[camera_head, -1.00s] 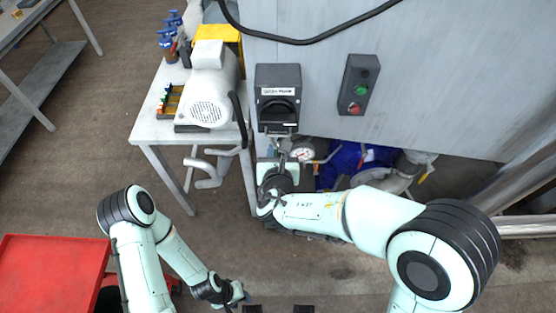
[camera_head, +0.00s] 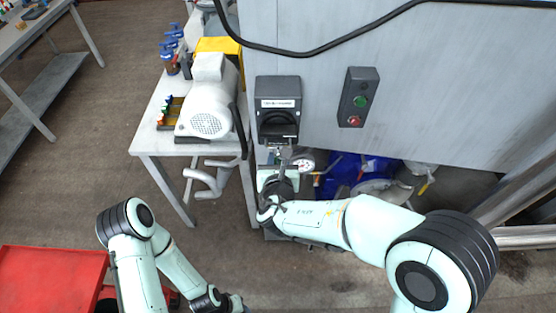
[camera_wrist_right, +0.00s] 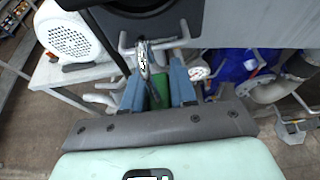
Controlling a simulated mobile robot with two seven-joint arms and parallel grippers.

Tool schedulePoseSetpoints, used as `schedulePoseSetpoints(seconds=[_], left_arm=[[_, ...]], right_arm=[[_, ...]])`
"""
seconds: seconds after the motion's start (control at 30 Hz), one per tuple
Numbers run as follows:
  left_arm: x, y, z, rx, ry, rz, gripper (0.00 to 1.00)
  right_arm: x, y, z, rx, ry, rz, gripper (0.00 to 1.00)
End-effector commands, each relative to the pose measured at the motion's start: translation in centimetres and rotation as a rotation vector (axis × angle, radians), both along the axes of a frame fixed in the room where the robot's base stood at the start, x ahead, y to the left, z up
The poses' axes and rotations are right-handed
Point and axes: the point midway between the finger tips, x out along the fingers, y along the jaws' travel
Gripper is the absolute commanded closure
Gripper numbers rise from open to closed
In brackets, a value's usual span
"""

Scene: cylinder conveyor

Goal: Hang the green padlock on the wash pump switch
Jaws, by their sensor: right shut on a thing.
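The wash pump switch (camera_head: 278,112) is a dark grey box with a white label and black rotary handle on the grey panel. Its lower part and a metal bracket (camera_wrist_right: 172,43) show at the top of the right wrist view. My right gripper (camera_wrist_right: 157,80) is just below it, shut on the green padlock (camera_wrist_right: 158,94). The padlock's body is mostly hidden between the fingers; its metal shackle (camera_wrist_right: 143,62) points up beside the bracket. I cannot tell whether the shackle passes through it. My left gripper (camera_head: 235,303) is low in the head view, its fingers unclear.
A box with green and red buttons (camera_head: 357,97) is right of the switch. A white motor (camera_head: 208,105) stands on a table at left. A black cable (camera_head: 320,50) crosses the panel. Pipes, a gauge (camera_head: 303,163) and a blue pump (camera_head: 350,170) lie below. A red surface (camera_head: 50,280) is at lower left.

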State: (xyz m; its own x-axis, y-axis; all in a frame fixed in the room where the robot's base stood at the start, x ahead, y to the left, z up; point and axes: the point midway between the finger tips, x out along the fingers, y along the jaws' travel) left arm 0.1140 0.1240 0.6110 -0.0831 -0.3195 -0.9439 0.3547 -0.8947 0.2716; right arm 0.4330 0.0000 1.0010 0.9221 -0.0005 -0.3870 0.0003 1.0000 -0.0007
Motion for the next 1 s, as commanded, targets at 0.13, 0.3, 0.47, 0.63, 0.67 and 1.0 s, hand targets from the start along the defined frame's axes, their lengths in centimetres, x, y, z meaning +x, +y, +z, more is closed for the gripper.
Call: schedulePoseSetpoints(seconds=[0.13,0.3,0.47,0.63,0.67,1.0], left_arm=[[-0.1,0.0,-0.1,0.000,0.001,0.000,0.57],[0.0,0.0,-0.1,0.000,0.001,0.000,0.57],[0.0,0.0,-0.1,0.000,0.000,0.000,0.57],[0.0,0.0,-0.1,0.000,0.000,0.000,0.57],[0.0,0.0,-0.1,0.000,0.000,0.000,0.57],[0.0,0.0,0.0,0.000,0.000,0.000,0.57]], right_arm=[[0.0,0.0,0.0,0.001,-0.001,0.000,1.00],[0.0,0.0,0.0,0.001,-0.001,0.001,1.00],[0.0,0.0,0.0,0.001,-0.001,0.000,1.00],[0.4,0.0,0.0,0.000,0.000,0.000,1.00],[0.5,0.0,0.0,0.000,0.000,0.000,1.00],[1.6,0.0,0.0,0.001,-0.001,0.000,1.00]])
